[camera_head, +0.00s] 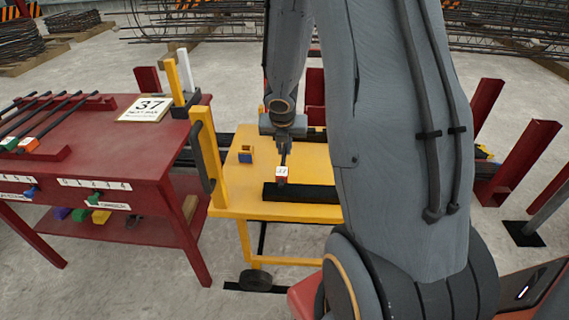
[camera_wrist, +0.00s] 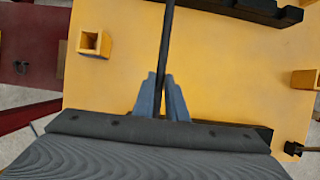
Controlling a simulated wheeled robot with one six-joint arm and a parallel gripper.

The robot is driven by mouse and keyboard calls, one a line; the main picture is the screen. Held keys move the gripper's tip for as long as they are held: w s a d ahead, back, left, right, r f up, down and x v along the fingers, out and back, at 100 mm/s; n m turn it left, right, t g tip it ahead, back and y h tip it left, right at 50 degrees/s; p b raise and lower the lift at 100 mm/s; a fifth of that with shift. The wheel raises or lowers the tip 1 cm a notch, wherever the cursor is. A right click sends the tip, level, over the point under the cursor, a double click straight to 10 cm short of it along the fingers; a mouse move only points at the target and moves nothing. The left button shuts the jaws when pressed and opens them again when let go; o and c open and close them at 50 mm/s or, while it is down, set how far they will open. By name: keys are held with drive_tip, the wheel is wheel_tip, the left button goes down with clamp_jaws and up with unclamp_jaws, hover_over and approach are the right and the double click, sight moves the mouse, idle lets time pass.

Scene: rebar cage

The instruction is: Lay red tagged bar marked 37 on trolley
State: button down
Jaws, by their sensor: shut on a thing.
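My gripper (camera_head: 284,128) is over the yellow trolley (camera_head: 238,200) and is shut on a dark bar. The bar's near end carries a red tag (camera_head: 281,174) with a white face that seems to read 37. In the wrist view the gripper fingers (camera_wrist: 162,98) pinch the thin dark bar (camera_wrist: 166,40), which runs up the picture above the yellow trolley top (camera_wrist: 230,85). The tag is not seen there. A black block (camera_head: 310,195) lies along the trolley's near side, close to the tag. I cannot tell whether the bar touches the trolley or block. My arm hides the trolley's right part.
A red table (camera_head: 110,160) at the left holds several dark bars with coloured tags (camera_head: 28,144) and a card reading 37 (camera_head: 146,108). A yellow post (camera_head: 207,150) stands at the trolley's left edge. A small yellow socket (camera_wrist: 94,42) sits on its top. Red posts (camera_head: 525,160) stand at the right.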

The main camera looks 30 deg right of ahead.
drive_tip(key=shift+f+b, duration=2.05)
drive_tip(key=shift+f, duration=0.1)
drive_tip(key=c, duration=1.8)
unclamp_jaws()
drive_tip(key=shift+f, duration=0.1)
drive_tip(key=shift+o, duration=0.2)
